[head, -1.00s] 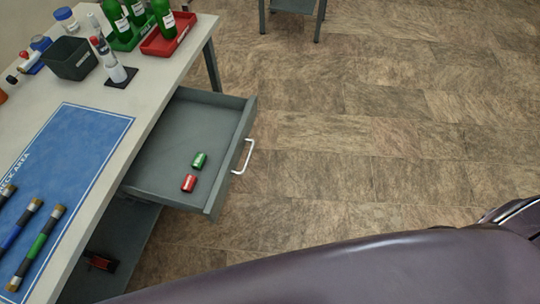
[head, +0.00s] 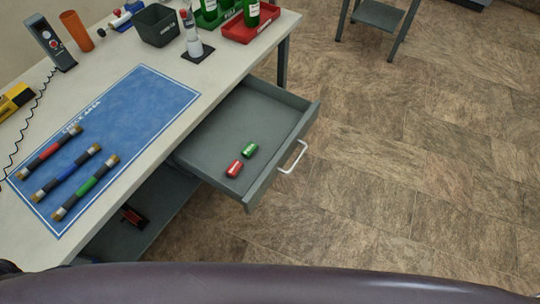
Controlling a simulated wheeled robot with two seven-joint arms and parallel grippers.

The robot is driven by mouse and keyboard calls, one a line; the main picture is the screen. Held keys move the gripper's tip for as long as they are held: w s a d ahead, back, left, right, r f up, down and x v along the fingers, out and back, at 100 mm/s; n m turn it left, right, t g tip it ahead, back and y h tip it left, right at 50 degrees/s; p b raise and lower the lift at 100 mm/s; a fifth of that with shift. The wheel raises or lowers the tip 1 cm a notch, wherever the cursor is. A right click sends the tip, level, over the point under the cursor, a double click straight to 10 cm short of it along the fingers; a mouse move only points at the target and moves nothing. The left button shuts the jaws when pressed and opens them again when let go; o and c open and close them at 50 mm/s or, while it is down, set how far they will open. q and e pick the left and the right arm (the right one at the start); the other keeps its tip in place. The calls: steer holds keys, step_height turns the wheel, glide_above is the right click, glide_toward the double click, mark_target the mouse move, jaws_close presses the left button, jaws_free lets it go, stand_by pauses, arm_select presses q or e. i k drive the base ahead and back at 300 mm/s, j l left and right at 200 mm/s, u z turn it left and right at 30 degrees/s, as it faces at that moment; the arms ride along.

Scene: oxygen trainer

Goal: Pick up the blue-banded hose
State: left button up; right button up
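The blue-banded hose (head: 66,173) lies on the blue mat (head: 150,98) on the table. It is the middle one of three short dark hoses with brass-coloured ends. The red-banded hose (head: 48,153) lies on its upper left side and the green-banded hose (head: 85,187) on its lower right side, with gaps between them. All three lie slanted and roughly parallel. Neither of my grippers shows in the head view.
An open drawer (head: 210,170) juts from the table, holding a red and a green cylinder. A dark bin (head: 157,25), an orange cup (head: 77,31), a handheld meter (head: 50,42) and a yellow device (head: 14,102) stand around the mat.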

mark_target(38, 197)
steer(key=u, duration=1.8)
